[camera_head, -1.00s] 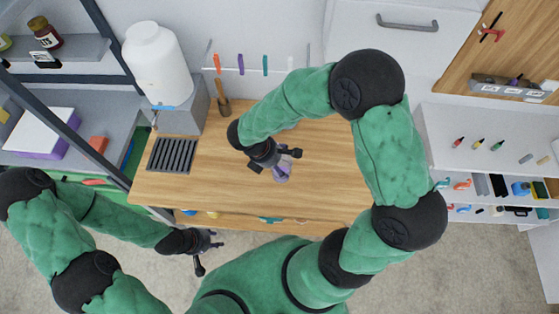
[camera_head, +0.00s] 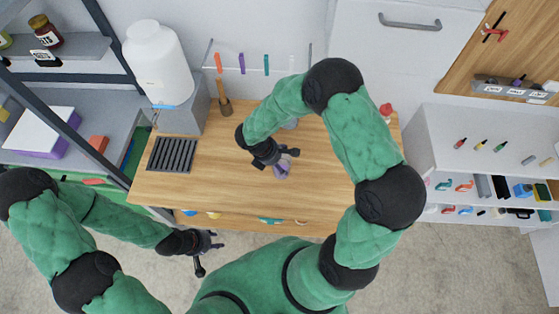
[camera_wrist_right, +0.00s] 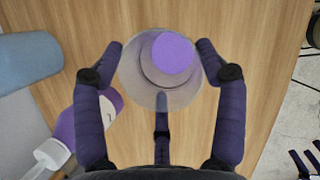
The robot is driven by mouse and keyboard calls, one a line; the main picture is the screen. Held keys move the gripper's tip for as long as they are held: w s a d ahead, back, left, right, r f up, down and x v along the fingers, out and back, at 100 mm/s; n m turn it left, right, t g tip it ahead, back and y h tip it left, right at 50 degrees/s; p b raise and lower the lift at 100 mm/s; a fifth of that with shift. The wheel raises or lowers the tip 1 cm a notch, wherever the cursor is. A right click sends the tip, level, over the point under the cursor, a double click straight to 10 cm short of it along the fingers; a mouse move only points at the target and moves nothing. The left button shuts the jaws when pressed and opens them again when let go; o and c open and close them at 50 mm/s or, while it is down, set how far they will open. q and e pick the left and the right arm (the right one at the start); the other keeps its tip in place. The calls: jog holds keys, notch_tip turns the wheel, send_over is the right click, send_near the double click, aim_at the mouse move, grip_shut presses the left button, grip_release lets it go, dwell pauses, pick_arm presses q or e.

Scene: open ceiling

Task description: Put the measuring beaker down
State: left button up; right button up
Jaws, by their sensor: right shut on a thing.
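The measuring beaker (camera_wrist_right: 183,88) is a clear, round vessel with a purple disc in it, seen from above in the right wrist view. My right gripper (camera_wrist_right: 161,75) is shut on it, with fingers on both sides and a third finger below. In the head view the beaker (camera_head: 282,172) shows small and partly hidden under my right gripper (camera_head: 276,158), over the middle of the wooden table (camera_head: 330,190). I cannot tell whether its base touches the tabletop. My left gripper (camera_head: 208,253) is empty, its fingers spread, off the table's front edge.
A purple-and-white bottle (camera_wrist_right: 88,122) and a grey-blue cylinder (camera_wrist_right: 28,62) are left of the beaker in the wrist view. A black drain grate (camera_head: 171,154) and a white tank (camera_head: 157,65) are at the table's left. The front tabletop is clear.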

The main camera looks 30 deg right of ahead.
jog(key=shift+f, duration=0.15)
jog(key=o, duration=1.2)
jog(key=shift+c, duration=0.2)
